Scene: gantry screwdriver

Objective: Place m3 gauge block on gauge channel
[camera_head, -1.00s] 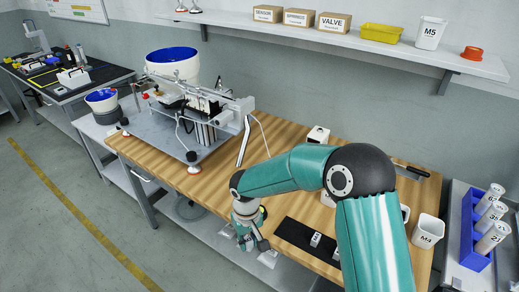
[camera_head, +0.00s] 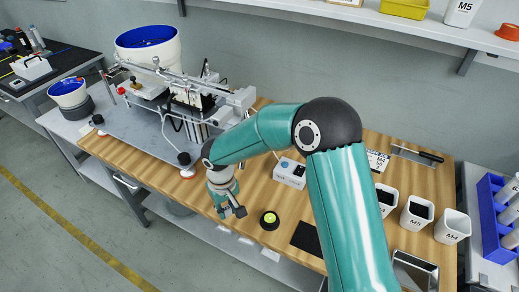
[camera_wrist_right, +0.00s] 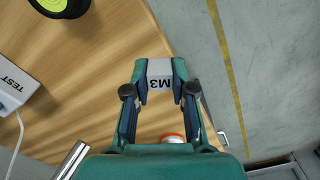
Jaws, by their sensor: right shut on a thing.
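The M3 gauge block (camera_wrist_right: 160,84), a pale block marked M3, sits between the fingertips in the right wrist view. My right gripper (camera_wrist_right: 160,90) is shut on it. In the head view this gripper (camera_head: 233,211) hangs over the bench's front edge, left of the black and yellow-green round item; the block is not clear there. A silver bar end (camera_wrist_right: 72,160), possibly the gauge channel, shows at lower left in the wrist view, apart from the block. In the head view my right arm covers the bench there. My left gripper is not in view.
The screw-feeding machine (camera_head: 150,118) with rubber feet stands left of the gripper. The round item (camera_head: 269,219), the TEST box (camera_head: 290,173) and a black mat (camera_head: 305,238) are to its right. Labelled bins (camera_head: 416,213) stand far right.

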